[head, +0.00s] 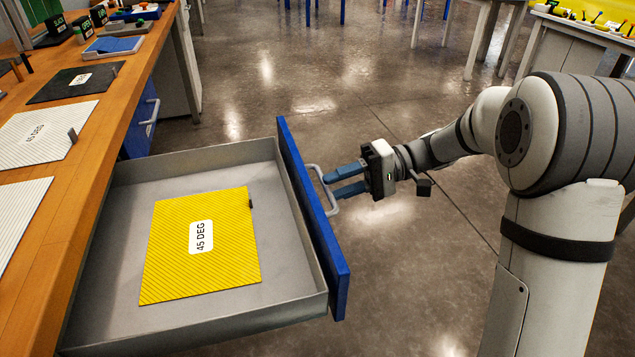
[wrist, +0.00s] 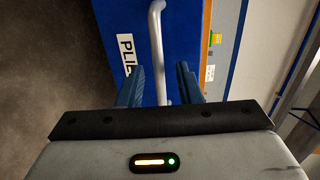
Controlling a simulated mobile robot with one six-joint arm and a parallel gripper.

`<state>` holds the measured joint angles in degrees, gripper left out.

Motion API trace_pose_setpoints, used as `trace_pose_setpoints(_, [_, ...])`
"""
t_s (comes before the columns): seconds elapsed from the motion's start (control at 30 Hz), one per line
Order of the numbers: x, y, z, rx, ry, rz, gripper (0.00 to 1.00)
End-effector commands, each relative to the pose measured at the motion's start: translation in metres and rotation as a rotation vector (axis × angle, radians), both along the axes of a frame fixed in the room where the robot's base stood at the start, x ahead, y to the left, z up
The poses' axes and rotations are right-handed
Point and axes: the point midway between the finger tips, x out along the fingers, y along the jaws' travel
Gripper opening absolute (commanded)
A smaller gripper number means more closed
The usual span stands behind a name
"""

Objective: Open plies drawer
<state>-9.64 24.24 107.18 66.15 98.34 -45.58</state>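The plies drawer (head: 312,235) stands pulled far out from the wooden bench, with its grey tray exposed. Its blue front also shows in the wrist view (wrist: 190,35), with a white label partly reading "PLI" (wrist: 126,54). A pale bar handle (head: 333,209) is fixed to the front; it also shows in the wrist view (wrist: 157,40). My gripper (head: 331,186) is at the handle, and its blue fingers are apart. In the wrist view my gripper (wrist: 160,70) has one finger on each side of the bar, with visible gaps. A yellow striped "45 DEG" sheet (head: 175,245) lies in the drawer.
The wooden bench (head: 75,215) on the left holds pale striped sheets, one marked "45 DEG" (head: 50,130), a dark sheet (head: 68,85) and a blue-grey item (head: 110,47). Other tables stand at the back. The floor (head: 290,85) beyond the drawer is open.

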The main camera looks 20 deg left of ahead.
Motion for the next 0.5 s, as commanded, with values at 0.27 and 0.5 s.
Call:
trace_pose_setpoints(0.27, [0.024,-0.04,0.011,-0.001,0.001,-0.003,0.32])
trace_pose_setpoints(0.5, [0.03,-0.05,0.013,0.0,0.002,0.001,0.32])
